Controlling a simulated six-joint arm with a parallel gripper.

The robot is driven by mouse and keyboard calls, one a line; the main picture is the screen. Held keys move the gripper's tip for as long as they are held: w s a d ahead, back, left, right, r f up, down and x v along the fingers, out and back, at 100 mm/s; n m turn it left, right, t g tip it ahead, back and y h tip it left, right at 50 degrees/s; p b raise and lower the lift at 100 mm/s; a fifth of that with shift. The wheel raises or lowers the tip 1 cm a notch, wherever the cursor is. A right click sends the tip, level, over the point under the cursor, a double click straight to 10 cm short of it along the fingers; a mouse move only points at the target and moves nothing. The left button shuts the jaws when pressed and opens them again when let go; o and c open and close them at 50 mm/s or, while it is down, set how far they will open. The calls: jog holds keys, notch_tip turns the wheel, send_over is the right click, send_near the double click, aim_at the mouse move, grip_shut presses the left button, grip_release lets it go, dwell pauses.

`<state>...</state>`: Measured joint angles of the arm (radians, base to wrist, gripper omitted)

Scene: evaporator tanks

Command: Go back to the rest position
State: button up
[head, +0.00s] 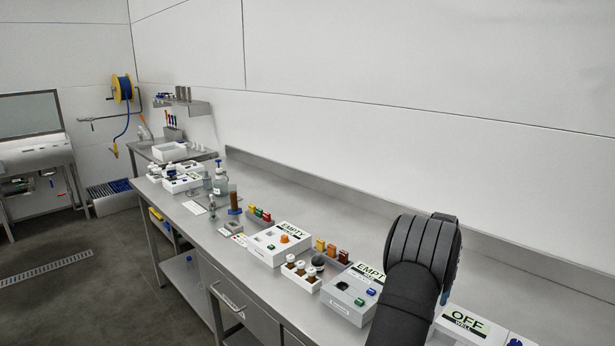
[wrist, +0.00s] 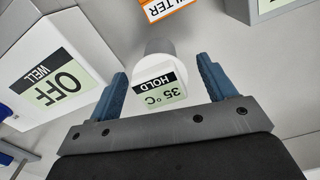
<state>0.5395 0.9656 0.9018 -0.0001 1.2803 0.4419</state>
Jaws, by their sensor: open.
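My gripper (wrist: 162,78) is open in the wrist view, its two blue fingers spread apart. Between and beyond the fingers is a white round-topped device (wrist: 155,62) with a display reading "35 °C HOLD", upside down in this view. Gaps show between it and both fingers, and nothing is gripped. In the head view, my dark arm reaches over the near right part of the bench and hides most of the gripper and this device.
A white box marked "OFF WELL" (wrist: 52,78) stands left of the fingers; it also shows in the head view (head: 466,326). An orange-edged "FILTER" label (wrist: 163,10) lies beyond. Boxes marked "EMPTY" (head: 280,243), brown-filled vials (head: 301,268) and coloured blocks crowd the steel bench (head: 330,222).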

jog(key=r, duration=0.8)
jog(key=shift+s+r, duration=0.25)
jog(key=shift+s, duration=0.1)
jog(key=s+a, duration=0.3)
jog(key=s, duration=0.9)
jog(key=s+a, duration=0.3)
jog(key=s, duration=0.9)
jog(key=shift+s+a+r, duration=0.15)
jog(key=shift+r, duration=0.2)
